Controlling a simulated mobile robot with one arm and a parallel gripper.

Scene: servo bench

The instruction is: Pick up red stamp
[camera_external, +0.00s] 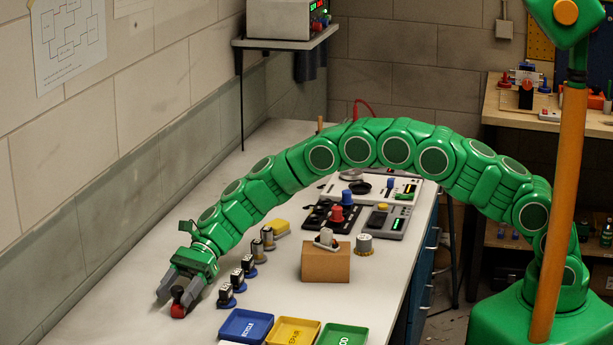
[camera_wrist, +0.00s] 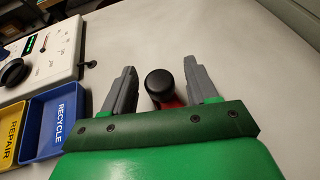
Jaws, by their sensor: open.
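The red stamp (camera_external: 178,310) stands on the bench near its left end, with a dark round knob on top. In the wrist view the stamp (camera_wrist: 162,86) shows its black knob, with a little red below it. My gripper (camera_external: 174,297) is low over the bench at the stamp. Its two grey fingers are spread, one on each side of the stamp, and in the wrist view my gripper (camera_wrist: 161,85) shows gaps between the stamp and both fingers. The green gripper body hides the stamp's lower part in the wrist view.
Several dark stamps (camera_external: 237,280) stand in a row right of my gripper. Blue (camera_external: 245,326), yellow (camera_external: 292,331) and green (camera_external: 342,336) trays lie at the front. A cardboard block (camera_external: 326,262) and control panels stand farther back. A wall runs along the left.

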